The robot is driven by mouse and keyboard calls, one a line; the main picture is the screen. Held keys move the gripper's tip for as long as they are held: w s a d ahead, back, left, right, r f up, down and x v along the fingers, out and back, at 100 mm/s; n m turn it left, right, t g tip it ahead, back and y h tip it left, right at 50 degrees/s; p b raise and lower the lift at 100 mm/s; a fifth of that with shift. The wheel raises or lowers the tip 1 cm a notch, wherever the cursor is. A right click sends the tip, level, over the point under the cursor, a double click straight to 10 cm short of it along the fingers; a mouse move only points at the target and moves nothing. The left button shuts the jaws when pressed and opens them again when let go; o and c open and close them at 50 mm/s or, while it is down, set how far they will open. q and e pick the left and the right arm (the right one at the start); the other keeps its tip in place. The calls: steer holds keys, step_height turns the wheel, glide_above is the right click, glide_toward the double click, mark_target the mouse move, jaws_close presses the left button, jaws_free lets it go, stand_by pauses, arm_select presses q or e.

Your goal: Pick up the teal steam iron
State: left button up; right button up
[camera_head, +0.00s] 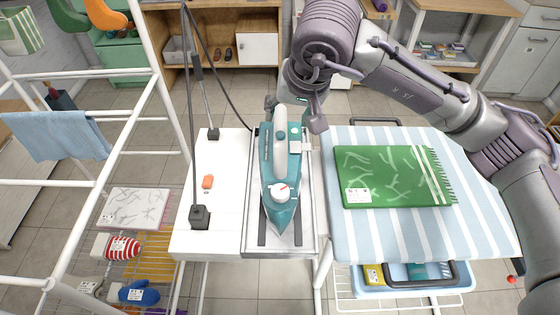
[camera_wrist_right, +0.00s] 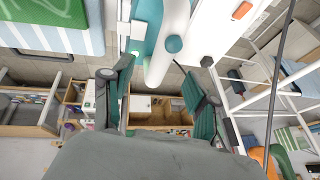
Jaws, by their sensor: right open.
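The teal steam iron (camera_head: 281,185) lies on a metal rest (camera_head: 251,235) at the end of the white board, its pointed tip toward me. Its white handle shows in the right wrist view (camera_wrist_right: 168,48). My right gripper (camera_head: 294,112) is over the rear end of the iron, partly hidden by its own arm in the head view. In the wrist view its two teal fingers (camera_wrist_right: 157,70) are spread apart, with the lower end of the handle near the gap between their tips. I cannot tell whether they touch it. My left gripper is not in view.
A green folded cloth (camera_head: 390,175) lies on the striped ironing board (camera_head: 350,235) to the right. A small orange item (camera_head: 207,181) and a cable lie on the white surface left of the iron. A white drying rack (camera_head: 160,60) stands at left.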

mark_target(282, 126)
steer(key=shift+x, duration=0.85)
steer(key=p+x, duration=0.1)
steer(key=x, duration=0.1)
steer(key=p+x, duration=0.1)
steer(key=x, duration=0.1)
steer(key=shift+a+f, duration=0.2)
steer(key=shift+f, duration=0.45)
jaws_close()
steer(key=shift+w+r, duration=0.1)
steer(key=shift+r, duration=0.05)
